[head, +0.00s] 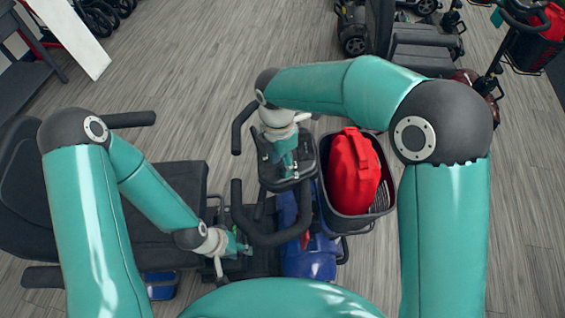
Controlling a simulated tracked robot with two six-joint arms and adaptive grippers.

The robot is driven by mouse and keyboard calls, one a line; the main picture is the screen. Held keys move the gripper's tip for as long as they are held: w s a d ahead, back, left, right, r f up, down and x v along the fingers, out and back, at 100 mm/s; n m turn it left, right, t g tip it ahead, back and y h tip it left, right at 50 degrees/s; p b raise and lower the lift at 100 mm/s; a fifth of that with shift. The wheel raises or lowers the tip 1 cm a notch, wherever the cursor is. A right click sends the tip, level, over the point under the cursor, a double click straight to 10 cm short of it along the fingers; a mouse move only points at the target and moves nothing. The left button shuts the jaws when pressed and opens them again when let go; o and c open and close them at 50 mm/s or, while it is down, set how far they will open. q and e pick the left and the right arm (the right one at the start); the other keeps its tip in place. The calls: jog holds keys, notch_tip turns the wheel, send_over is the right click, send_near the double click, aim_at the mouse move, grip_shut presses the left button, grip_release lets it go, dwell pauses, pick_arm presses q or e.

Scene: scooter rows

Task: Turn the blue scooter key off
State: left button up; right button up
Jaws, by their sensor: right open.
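The blue scooter (311,257) stands right in front of me, its seat to the left and its front to the right. Its control console (270,180) sits between black looped handlebars (238,200). My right gripper (287,172) points down over the console, open, and covers part of it. I cannot make out the key; it is too small or hidden by the gripper. My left gripper (241,247) is low beside the handlebar column, between seat and handlebars. Its fingers are too small to tell whether they are open or shut.
A black basket (384,203) with a red bag (353,170) is fixed at the scooter's front, close to my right gripper. The black seat (170,190) lies under my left arm. Other scooters (420,45) stand at the back right. Wooden floor between is clear.

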notch_tip(320, 180, up, 11)
jog(key=shift+w+a+f, duration=0.15)
jog(key=shift+w+a, duration=0.1)
jog(key=shift+w, duration=0.1)
jog(key=shift+s, duration=0.1)
dwell(0.4)
